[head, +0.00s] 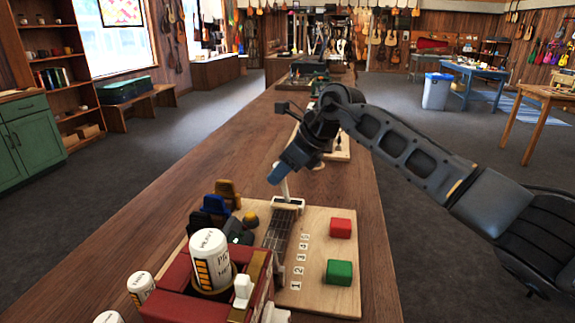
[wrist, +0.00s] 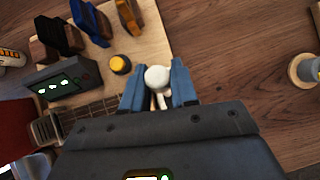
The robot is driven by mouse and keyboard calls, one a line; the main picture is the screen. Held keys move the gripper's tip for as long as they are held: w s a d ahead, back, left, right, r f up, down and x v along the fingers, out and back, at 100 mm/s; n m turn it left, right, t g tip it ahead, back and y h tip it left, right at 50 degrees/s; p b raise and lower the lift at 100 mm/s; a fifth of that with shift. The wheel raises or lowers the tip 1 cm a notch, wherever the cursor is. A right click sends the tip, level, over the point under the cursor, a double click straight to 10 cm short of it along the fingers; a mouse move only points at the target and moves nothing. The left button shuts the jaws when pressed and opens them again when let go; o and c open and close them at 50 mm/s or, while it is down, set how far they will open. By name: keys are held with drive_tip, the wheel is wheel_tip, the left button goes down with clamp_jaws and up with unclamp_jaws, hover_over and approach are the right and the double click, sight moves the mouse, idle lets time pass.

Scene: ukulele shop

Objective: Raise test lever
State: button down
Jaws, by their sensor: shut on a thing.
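The test lever (head: 284,190) is a pale stick rising from a white base (head: 288,204) at the far end of a light wooden board (head: 312,222). My gripper (head: 281,174) is over the lever's top from above, with its blue fingers around it. In the wrist view the lever's round white knob (wrist: 157,77) sits between the two blue fingers of my gripper (wrist: 159,88). The fingers are shut on the lever. In the head view the fingers hide the knob. The lever looks near upright there.
A red block (head: 341,228) and a green block (head: 339,272) lie on the board beside the numbered fretboard (head: 277,232). A dark display box (wrist: 64,88), a yellow button (wrist: 120,64) and several coloured holders stand left.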

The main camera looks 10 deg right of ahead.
drive_tip(key=shift+w+a+f+g+h+p, duration=0.15)
drive_tip(key=shift+w+a+g+h+p, duration=0.15)
drive_tip(key=shift+a+h, duration=0.4)
drive_tip(key=shift+d, duration=0.1)
drive_tip(key=c, duration=1)
unclamp_jaws()
drive_tip(key=shift+f, duration=0.1)
drive_tip(key=shift+o, duration=0.2)
drive_tip(key=b+v, duration=0.1)
drive_tip(key=v, duration=0.6)
drive_tip(key=shift+r, duration=0.4)
drive_tip(key=shift+d, duration=0.15)
